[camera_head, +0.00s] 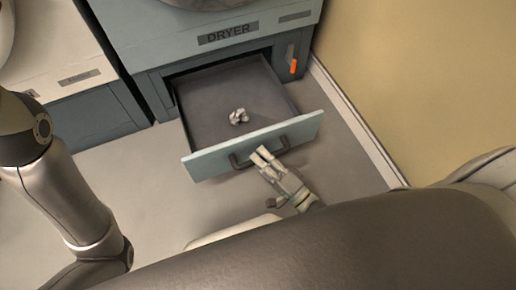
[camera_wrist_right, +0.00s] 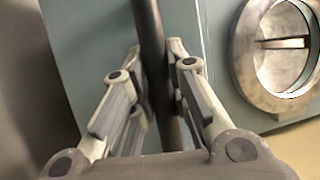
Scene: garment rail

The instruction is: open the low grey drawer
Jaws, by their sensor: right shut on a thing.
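The low drawer under the dryer stands pulled out, with a grey inside (camera_head: 204,117) and a pale blue-grey front (camera_head: 215,162). A dark bar handle (camera_head: 243,161) runs along its front. My right gripper (camera_head: 263,156) is at the handle and shut on it. In the right wrist view the dark handle bar (camera_wrist_right: 151,40) passes between the two fingers of the right gripper (camera_wrist_right: 157,75). A small whitish crumpled lump (camera_head: 239,116) lies inside the drawer. My left gripper is not in view.
The dryer (camera_head: 228,37) stands above the drawer, with an orange lever (camera_head: 293,66) at its right. A round metal door (camera_wrist_right: 272,45) shows in the right wrist view. A yellow wall (camera_head: 400,80) bounds the right side. Another pale appliance (camera_head: 60,60) stands at the left. Bare floor (camera_head: 140,185) lies in front.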

